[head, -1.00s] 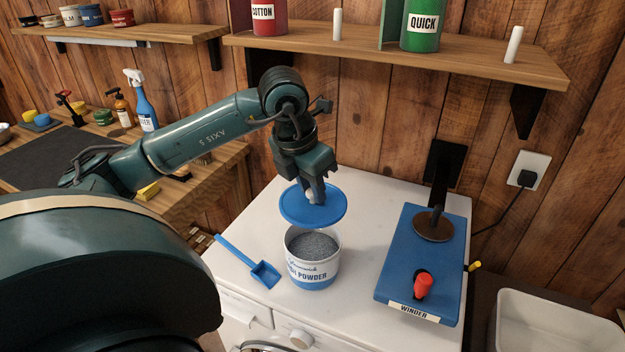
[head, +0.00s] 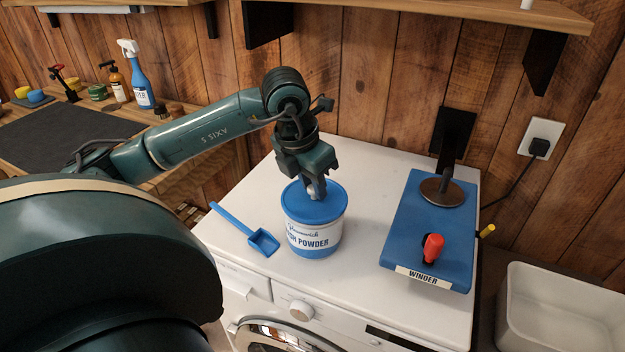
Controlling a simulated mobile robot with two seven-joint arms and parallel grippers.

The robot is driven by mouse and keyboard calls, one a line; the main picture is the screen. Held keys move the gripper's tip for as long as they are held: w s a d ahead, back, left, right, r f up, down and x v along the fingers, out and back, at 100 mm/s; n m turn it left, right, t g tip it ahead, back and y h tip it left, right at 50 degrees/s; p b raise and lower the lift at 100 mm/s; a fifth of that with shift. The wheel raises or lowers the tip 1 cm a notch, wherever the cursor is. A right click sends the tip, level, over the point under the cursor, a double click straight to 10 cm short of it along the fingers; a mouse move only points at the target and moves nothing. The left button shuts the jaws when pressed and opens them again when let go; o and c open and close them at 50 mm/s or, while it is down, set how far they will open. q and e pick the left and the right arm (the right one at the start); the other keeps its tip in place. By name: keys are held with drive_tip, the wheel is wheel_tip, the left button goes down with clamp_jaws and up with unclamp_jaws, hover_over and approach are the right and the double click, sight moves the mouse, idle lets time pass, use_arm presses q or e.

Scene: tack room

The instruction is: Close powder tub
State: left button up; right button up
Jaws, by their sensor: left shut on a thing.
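The powder tub (head: 314,241), white with a blue base band and a "POWDER" label, stands upright on the white machine top. The round blue lid (head: 307,207) lies level over the tub's mouth and hides the grey powder. I cannot tell whether its rim is pressed fully down. My left gripper (head: 313,192) points down from above and is shut on the lid at its top middle. My right gripper is not in view.
A blue scoop (head: 262,241) lies just left of the tub. A blue winder (head: 428,235) with a red knob stands to the right. A white bin (head: 555,310) is at the lower right. The white machine top (head: 370,165) is clear behind the tub.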

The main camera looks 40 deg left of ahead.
use_arm(q)
drive_tip(key=shift+f, duration=0.2)
drive_tip(key=shift+b, duration=0.3)
idle(0.7)
drive_tip(key=shift+f+b, duration=0.4)
drive_tip(key=shift+b, duration=0.05)
drive_tip(key=o, duration=1)
drive_tip(key=shift+o, duration=0.2)
